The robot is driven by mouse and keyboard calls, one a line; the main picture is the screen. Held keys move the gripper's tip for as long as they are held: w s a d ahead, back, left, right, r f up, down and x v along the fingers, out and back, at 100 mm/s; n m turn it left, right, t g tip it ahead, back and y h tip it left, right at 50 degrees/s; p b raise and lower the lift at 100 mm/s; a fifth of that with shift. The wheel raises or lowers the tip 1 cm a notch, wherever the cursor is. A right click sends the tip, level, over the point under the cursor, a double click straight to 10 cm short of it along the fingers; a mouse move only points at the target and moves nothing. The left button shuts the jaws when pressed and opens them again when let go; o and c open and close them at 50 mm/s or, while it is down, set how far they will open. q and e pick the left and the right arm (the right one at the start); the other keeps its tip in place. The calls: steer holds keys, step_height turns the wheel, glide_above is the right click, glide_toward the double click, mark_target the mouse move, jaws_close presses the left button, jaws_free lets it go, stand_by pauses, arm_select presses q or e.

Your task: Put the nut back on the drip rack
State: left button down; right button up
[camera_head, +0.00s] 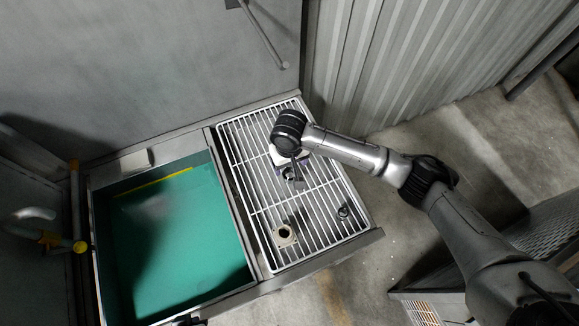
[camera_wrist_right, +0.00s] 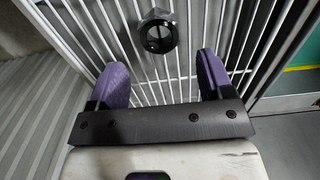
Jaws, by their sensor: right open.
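A dark ring-shaped nut (camera_wrist_right: 158,35) lies on the white wire drip rack (camera_wrist_right: 190,20) in the right wrist view. In the head view what looks like the same nut (camera_head: 291,174) is on the rack (camera_head: 325,225), right beside my right gripper (camera_head: 281,167). My right gripper is open, with its two purple fingers (camera_wrist_right: 168,78) apart and nothing between them. The nut lies beyond the fingertips, roughly centred between them. A small dark piece at the bottom edge of the head view may be my left gripper (camera_head: 192,321); its fingers cannot be made out.
A square flange with a hole (camera_head: 285,234) and a small dark fitting (camera_head: 343,211) sit on the rack's near part. A green-lined basin (camera_head: 170,235) adjoins the rack at left. A corrugated wall (camera_head: 400,60) stands behind at right. Yellow-marked pipes (camera_head: 75,205) are at far left.

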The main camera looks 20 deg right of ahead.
mark_target(289, 172)
step_height(289, 172, up, 7)
steer(key=shift+p, duration=0.45)
steer(key=shift+r, duration=0.1)
stand_by(0.4)
